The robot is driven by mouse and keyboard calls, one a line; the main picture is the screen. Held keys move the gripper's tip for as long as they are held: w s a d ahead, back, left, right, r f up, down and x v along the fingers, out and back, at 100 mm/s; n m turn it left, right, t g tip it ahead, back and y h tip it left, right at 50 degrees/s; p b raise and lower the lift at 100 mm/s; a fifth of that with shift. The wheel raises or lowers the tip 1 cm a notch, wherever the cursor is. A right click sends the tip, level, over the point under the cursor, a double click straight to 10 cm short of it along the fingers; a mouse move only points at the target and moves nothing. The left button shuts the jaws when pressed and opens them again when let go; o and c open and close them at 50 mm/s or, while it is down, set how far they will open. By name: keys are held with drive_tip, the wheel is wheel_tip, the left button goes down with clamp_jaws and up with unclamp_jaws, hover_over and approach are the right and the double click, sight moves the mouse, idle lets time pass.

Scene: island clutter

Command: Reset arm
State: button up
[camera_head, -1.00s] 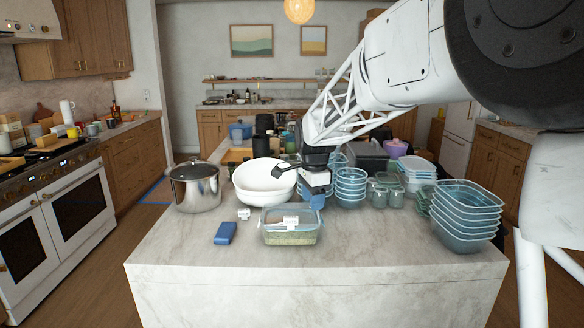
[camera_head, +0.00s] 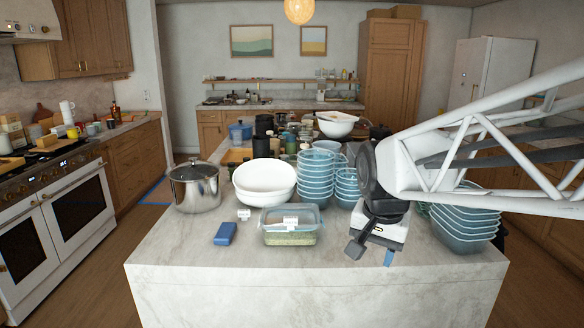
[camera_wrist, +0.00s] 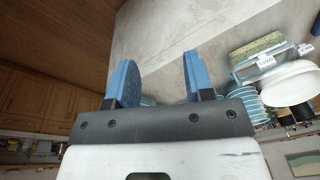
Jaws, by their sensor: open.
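My gripper (camera_head: 389,258) hangs over the front right part of the island, in front of the stacked blue bowls. In the wrist view my gripper (camera_wrist: 160,78) shows two blue fingers spread apart with nothing between them. Behind the fingertips there is only pale counter and floor. My arm comes in from the right and covers part of the right-hand container stack.
The front strip of counter is clear.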

drive_tip(key=s+d+f+n, duration=0.1)
drive_tip(key=s+f+n, duration=0.1)
drive_tip(key=s, duration=0.6)
drive_tip(key=s+d+f+n, duration=0.2)
drive_tip(key=s+f+n, duration=0.1)
drive_tip(key=s, duration=0.5)
drive_tip(key=shift+s+f+t, duration=0.15)
drive_tip(key=shift+f+t, duration=0.15)
drive_tip(key=shift+t, duration=0.1)
